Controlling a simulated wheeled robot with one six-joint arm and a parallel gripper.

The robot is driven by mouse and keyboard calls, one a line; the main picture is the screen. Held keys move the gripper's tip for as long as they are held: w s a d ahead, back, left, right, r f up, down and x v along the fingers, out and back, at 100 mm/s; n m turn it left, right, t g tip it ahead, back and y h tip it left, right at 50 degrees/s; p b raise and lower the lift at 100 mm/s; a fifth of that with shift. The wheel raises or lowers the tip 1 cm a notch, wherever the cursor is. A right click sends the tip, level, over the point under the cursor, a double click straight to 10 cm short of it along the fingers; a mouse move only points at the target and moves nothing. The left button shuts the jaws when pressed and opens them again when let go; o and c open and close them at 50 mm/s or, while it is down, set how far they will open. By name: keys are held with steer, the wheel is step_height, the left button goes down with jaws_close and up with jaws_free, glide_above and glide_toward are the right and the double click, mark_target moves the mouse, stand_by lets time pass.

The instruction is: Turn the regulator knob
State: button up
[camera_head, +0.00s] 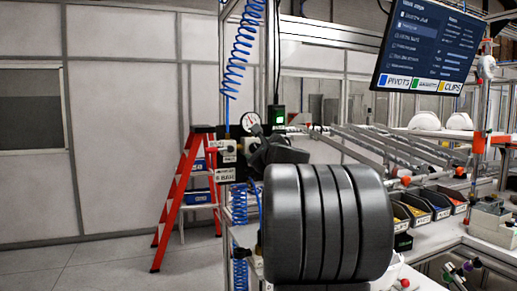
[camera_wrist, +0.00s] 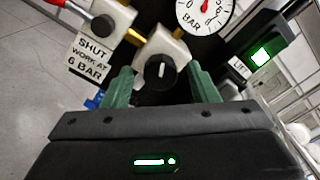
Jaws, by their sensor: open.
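The regulator knob (camera_wrist: 160,73) is a round black knob with a white mark pointing about straight up, on a pale metal regulator body (camera_wrist: 163,42). My gripper (camera_wrist: 161,69) is open, its two green fingers one on each side of the knob in the wrist view. A gap shows between each finger and the knob; I cannot tell how far the tips reach along it. A round pressure gauge (camera_wrist: 205,14) with a red needle sits above right; the gauge also shows in the head view (camera_head: 250,121). The knob is hidden by my gripper in the head view.
A brass fitting and a sign reading SHUT, WORK AT 6 BAR (camera_wrist: 90,58) are left of the knob. A box with a green light (camera_wrist: 261,57) is at the right. In the head view, a blue coiled hose (camera_head: 240,45) hangs above and a red ladder (camera_head: 180,195) stands behind.

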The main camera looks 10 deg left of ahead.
steer(key=c, duration=1)
steer(key=shift+m, duration=0.4)
steer(key=shift+w+m+p, duration=0.1)
steer(key=shift+m+p, duration=1.85)
steer(key=shift+m, duration=6.45)
